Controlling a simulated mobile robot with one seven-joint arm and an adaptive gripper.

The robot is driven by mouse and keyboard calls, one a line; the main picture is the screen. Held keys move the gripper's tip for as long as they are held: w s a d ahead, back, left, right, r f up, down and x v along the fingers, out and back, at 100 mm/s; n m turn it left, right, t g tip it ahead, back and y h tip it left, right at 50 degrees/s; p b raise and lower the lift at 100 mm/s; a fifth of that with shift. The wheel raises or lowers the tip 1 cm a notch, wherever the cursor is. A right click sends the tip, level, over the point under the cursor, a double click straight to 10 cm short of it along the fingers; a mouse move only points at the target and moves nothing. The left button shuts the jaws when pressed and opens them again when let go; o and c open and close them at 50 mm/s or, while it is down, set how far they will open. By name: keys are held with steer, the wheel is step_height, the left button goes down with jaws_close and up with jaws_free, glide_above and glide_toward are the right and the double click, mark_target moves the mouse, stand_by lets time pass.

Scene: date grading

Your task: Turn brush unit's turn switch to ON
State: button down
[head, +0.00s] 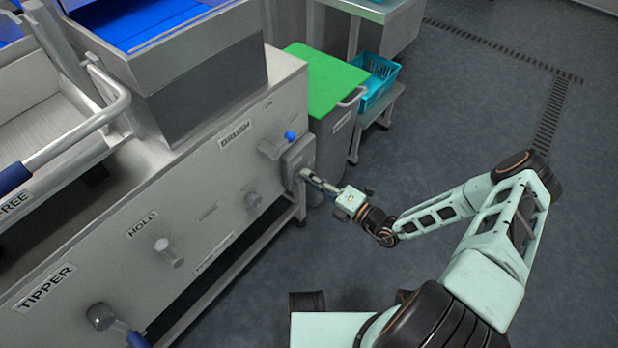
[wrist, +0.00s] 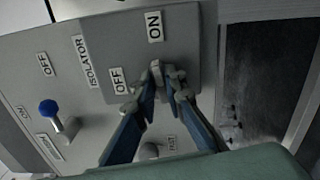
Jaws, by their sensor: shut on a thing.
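The brush unit's turn switch sits on a grey box (head: 297,157) at the right end of the steel panel, near the BRUSH label (head: 234,134). In the wrist view the switch's pale knob (wrist: 156,70) shows between my fingertips, below an ON label (wrist: 154,26) and beside an OFF label (wrist: 118,80). My gripper (wrist: 163,84) is shut on the knob, one blue finger on each side. In the head view my gripper (head: 308,177) reaches the box from the right. The fingers hide part of the knob, and I cannot tell exactly which way it points.
A blue-ball lever (wrist: 48,108) stands left of the box by ISOLATOR and OFF labels; its ball (head: 290,135) shows in the head view. A green-lidded bin (head: 325,80) and teal crate (head: 378,82) stand behind. The floor to the right is clear.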

steer(key=shift+f+m, duration=0.1)
steer(key=shift+m, duration=0.6)
steer(key=c, duration=2)
jaws_free()
steer(key=v, duration=1.2)
